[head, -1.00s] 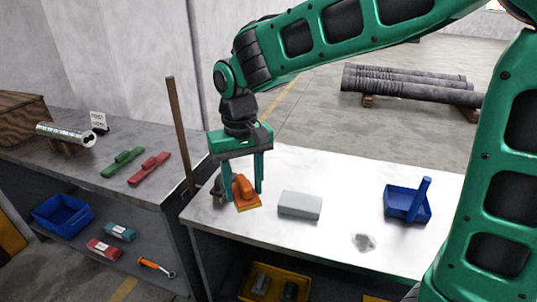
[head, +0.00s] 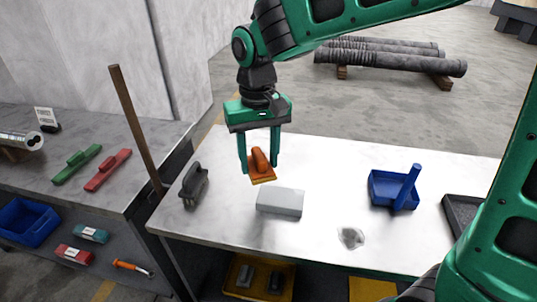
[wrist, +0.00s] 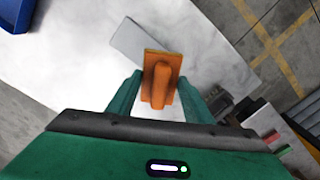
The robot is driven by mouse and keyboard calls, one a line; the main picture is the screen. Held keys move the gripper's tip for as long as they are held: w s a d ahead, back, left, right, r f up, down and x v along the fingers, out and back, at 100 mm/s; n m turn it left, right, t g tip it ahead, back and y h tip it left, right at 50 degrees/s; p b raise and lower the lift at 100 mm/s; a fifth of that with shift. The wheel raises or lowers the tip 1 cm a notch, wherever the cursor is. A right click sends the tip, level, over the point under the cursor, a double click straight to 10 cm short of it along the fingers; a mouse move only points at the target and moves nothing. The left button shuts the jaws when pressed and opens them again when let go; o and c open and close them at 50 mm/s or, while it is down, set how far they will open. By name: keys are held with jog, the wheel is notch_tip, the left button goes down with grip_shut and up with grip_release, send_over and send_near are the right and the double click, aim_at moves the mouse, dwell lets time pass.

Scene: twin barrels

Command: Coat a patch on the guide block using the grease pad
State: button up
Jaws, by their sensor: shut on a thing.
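My gripper (head: 260,168) is shut on the orange grease pad (head: 259,160), which has an upright handle on a flat base. The pad is above the metal bench, just behind and left of the guide block as the head view shows it. The guide block (head: 280,201) is a plain light grey slab lying flat on the bench. In the wrist view the pad (wrist: 160,80) sits between my fingers and covers part of the block (wrist: 140,42). The pad's underside is hidden, and I cannot tell the exact gap between pad and block.
On the bench (head: 215,225) are a dark-handled tool (head: 194,185) at left, a blue tray (head: 393,190) with a blue handled tool at right, a shiny grey smear (head: 351,238) in front and a dark tray (head: 462,215). A brown pole (head: 137,130) stands at the left edge.

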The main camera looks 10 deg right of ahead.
aim_at(301, 199)
jog(key=shift+d, duration=0.1)
dwell(0.3)
jog(key=shift+f, duration=3)
jog(key=shift+f, duration=0.95)
jog(key=shift+s+d+r, duration=0.1)
jog(key=shift+s+d, duration=0.1)
jog(key=shift+d, duration=0.45)
jog(key=shift+s+d+f, duration=0.1)
jog(key=shift+s+d, duration=0.15)
jog(key=shift+d, duration=0.4)
jog(key=shift+s+d+r, duration=0.1)
jog(key=shift+s+d, duration=0.1)
jog(key=shift+d, duration=0.45)
jog(key=shift+s+d, duration=0.4)
jog(key=shift+d, duration=0.65)
jog(key=shift+s+d, duration=0.4)
jog(key=shift+d, duration=0.6)
jog(key=shift+s+d, duration=0.4)
jog(key=shift+d, duration=0.65)
jog(key=shift+w+a, duration=0.1)
